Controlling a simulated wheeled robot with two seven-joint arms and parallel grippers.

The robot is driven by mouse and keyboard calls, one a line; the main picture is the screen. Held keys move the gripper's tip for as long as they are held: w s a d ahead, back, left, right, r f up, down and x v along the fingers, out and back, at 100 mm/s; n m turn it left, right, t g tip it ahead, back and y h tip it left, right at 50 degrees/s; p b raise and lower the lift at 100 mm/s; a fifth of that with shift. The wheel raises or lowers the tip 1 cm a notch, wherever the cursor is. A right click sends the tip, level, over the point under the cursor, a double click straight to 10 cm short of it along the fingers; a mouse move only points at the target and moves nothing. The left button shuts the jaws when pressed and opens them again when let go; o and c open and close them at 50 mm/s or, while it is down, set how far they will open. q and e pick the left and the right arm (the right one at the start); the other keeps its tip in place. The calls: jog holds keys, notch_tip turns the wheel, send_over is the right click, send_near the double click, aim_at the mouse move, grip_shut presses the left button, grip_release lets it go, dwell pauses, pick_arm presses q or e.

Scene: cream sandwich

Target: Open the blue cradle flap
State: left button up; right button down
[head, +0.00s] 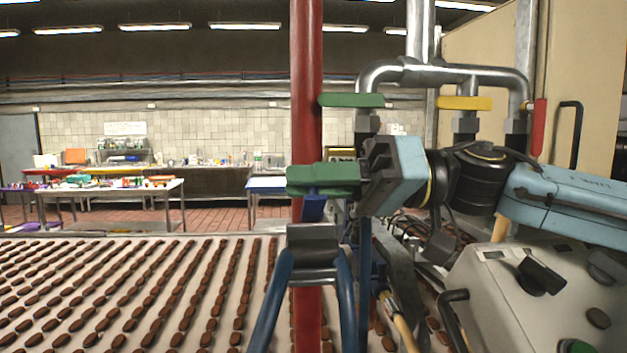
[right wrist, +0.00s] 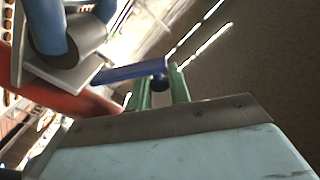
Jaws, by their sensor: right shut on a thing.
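The blue cradle stands before me in the head view, with two blue tubes (head: 271,302) rising to a grey metal piece (head: 313,247). A short dark blue bar (head: 314,208), which looks like the flap's handle, stands up above that piece. My right gripper (head: 308,179) comes in from the right with its green fingers shut on the bar's upper end. In the right wrist view the green fingers (right wrist: 158,86) hold the end of the blue bar (right wrist: 132,72), which runs from a grey plate (right wrist: 70,65). How far the flap stands open I cannot tell. My left gripper is not in view.
A red post (head: 306,70) rises right behind the cradle. Pipes with a green valve handle (head: 351,100) and a yellow one (head: 465,103) stand close above my right arm. A grey control box (head: 500,300) is at lower right. A conveyor (head: 60,345) with rows of brown bars fills the left.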

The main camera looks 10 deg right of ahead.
jog(key=shift+w+r+m, duration=0.2)
jog(key=shift+w+m, duration=0.2)
jog(key=shift+m, duration=0.3)
jog(key=shift+w+r+m, duration=0.2)
jog(key=shift+w+m, duration=0.15)
jog(key=shift+m, duration=0.35)
jog(key=c, duration=1.4)
grip_release()
jog(key=shift+o, duration=0.2)
